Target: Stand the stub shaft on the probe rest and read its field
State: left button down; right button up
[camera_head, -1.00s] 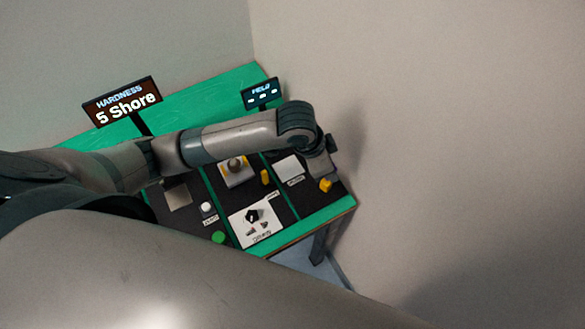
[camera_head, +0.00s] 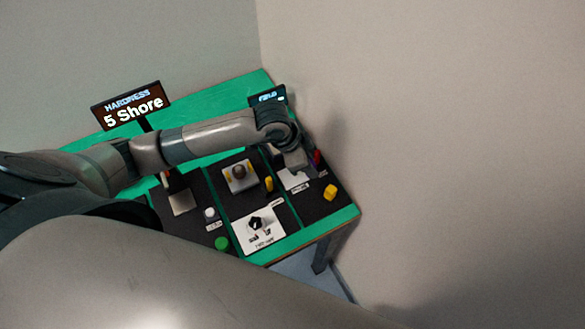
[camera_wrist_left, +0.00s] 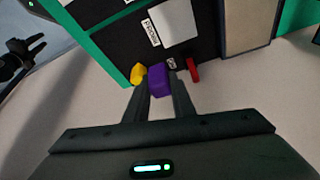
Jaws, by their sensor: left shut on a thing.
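My left gripper (camera_wrist_left: 162,92) is shut on a purple block-like piece (camera_wrist_left: 158,78), apparently the stub shaft; only its end shows between the fingers. In the head view the left gripper (camera_head: 299,168) is over the right part of the table, by the white plate that looks like the probe rest (camera_head: 291,181). In the wrist view this plate (camera_wrist_left: 174,20) lies beyond the held piece, with a label beside it. I cannot tell whether the piece touches anything. The field display (camera_head: 267,98) is partly hidden by my arm. A dark pronged shape, probably my right gripper (camera_wrist_left: 36,44), shows at the left of the wrist view.
A yellow piece (camera_head: 330,192) and a red piece (camera_head: 317,157) stand near the table's right edge, close to the gripper. The hardness display (camera_head: 131,105) reads 5 Shore. A grey fixture (camera_head: 240,175) and a white card (camera_head: 266,240) lie to the left. A wall is close at right.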

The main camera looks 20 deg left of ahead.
pick_arm(q)
jog(key=a+f, duration=0.2)
jog(key=a, duration=0.1)
jog(key=w+a+f, duration=0.1)
jog(key=a, duration=0.1)
jog(key=shift+a+f, duration=0.15)
jog(key=shift+a, duration=0.05)
notch_tip(320, 180, down, 4)
jog(key=b, duration=0.3)
jog(key=shift+s, duration=0.1)
dwell(0.4)
jog(key=c, duration=1.5)
grip_release()
jog(key=shift+f, duration=0.15)
